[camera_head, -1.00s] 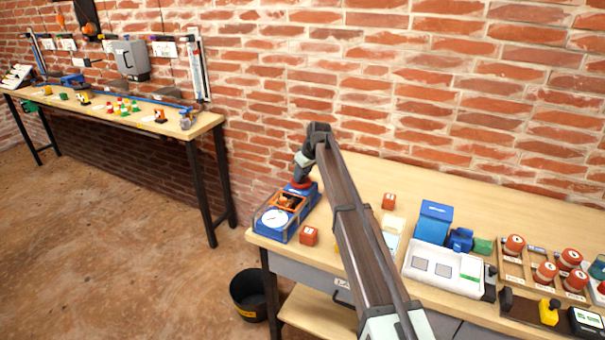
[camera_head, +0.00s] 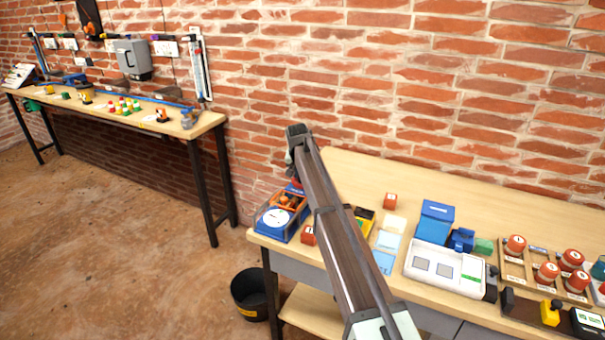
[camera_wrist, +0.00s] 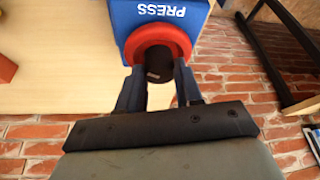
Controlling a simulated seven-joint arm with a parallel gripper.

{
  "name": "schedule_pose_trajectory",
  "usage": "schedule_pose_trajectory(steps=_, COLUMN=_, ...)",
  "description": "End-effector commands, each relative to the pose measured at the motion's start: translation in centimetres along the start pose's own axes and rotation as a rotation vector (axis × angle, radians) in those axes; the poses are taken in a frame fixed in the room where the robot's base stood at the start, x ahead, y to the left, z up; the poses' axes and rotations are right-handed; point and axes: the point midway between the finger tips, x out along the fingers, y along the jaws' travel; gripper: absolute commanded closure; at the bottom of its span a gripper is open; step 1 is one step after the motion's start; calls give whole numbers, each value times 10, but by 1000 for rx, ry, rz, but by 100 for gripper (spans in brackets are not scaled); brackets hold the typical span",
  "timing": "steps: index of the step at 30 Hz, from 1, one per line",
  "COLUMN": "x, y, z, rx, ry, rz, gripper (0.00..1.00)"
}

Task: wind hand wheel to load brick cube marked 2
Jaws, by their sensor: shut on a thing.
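The blue press (camera_head: 270,232) stands at the left end of the near bench, with a white dial and an orange-brown piece inside its frame. Its red hand wheel (camera_wrist: 185,36) with a dark hub shows in the wrist view under the blue housing marked PRESS (camera_wrist: 150,14). My gripper (camera_wrist: 159,80) is shut on the wheel's dark hub, one finger on each side. In the head view my arm hides most of the wheel and my fingers.
Pale cards (camera_head: 388,243), a blue box (camera_head: 435,221), a white tray (camera_head: 440,270) and red-topped knobs (camera_head: 548,271) lie to the right. A black bin (camera_head: 250,293) is on the floor. The brick wall is close behind the bench.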

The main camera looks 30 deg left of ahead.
Motion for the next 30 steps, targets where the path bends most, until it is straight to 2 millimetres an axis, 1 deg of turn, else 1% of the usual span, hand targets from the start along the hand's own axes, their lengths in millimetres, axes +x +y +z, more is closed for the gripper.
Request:
schedule_pose_trajectory(steps=6, x=0, y=-2, z=-2, rx=153, ry=1, rz=64, gripper=95)
schedule_pose_trajectory(steps=13, x=0, y=-3, z=-1, rx=267, ry=0, rz=110, gripper=95)
schedule_pose_trajectory(steps=21, x=0, y=-3, z=-2, rx=328, ry=1, rz=134, gripper=95)
schedule_pose_trajectory(steps=30, x=0, y=-2, z=-1, rx=336, ry=1, rz=138, gripper=95)
